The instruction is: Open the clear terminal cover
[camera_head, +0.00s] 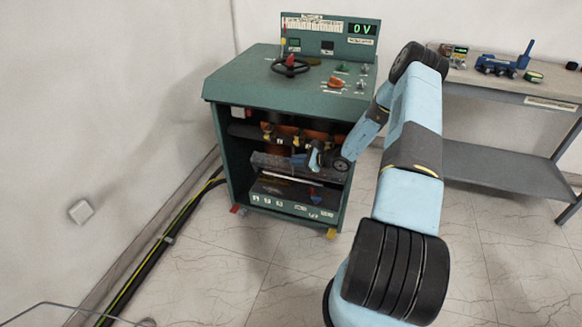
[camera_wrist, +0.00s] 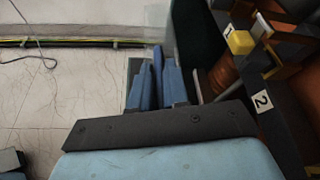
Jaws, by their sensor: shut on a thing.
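The green transformer cabinet (camera_head: 229,160) stands against the wall with its front bay open to view. The clear terminal cover (camera_wrist: 187,38) shows in the wrist view as a faint, see-through greenish panel beside the terminals; its outline is hard to make out in the head view. My gripper (camera_head: 313,158) is at the front of the bay, low and to the right. In the wrist view its blue fingers (camera_wrist: 157,66) are close together at the panel's near edge, shut on the cover; the exact contact is partly hidden. Terminals with number labels 1 and 2 (camera_wrist: 262,101) lie right of the fingers.
The cabinet top carries a black handwheel (camera_head: 291,67) and a display (camera_head: 362,29) reading 0 V. A shelf table (camera_head: 500,165) with small items stands at the right. Black and yellow cables (camera_head: 165,240) run along the wall. The tiled floor before the cabinet is clear.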

